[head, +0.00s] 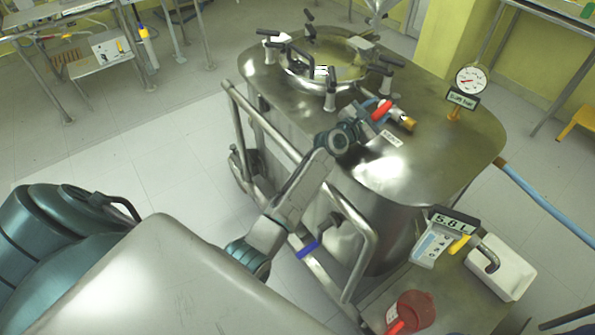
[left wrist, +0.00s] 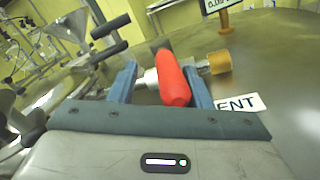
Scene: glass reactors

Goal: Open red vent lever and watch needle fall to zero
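The red vent lever (head: 382,110) is on a pipe fitting on top of the steel reactor (head: 400,170). In the left wrist view the lever (left wrist: 172,80) lies between the two blue fingers of my left gripper (left wrist: 160,85). The fingers are apart, with a clear gap on the lever's left side. In the head view my left gripper (head: 374,116) is at the lever. The round gauge (head: 470,79) stands on the reactor's right side. Its red needle is too small to read surely. My right gripper is not in view.
A brass-coloured fitting (left wrist: 220,62) and a vent label (left wrist: 238,103) are close to the lever. Black-handled clamps (head: 331,92) ring the reactor's lid. A steel rail (head: 270,140) runs along the front.

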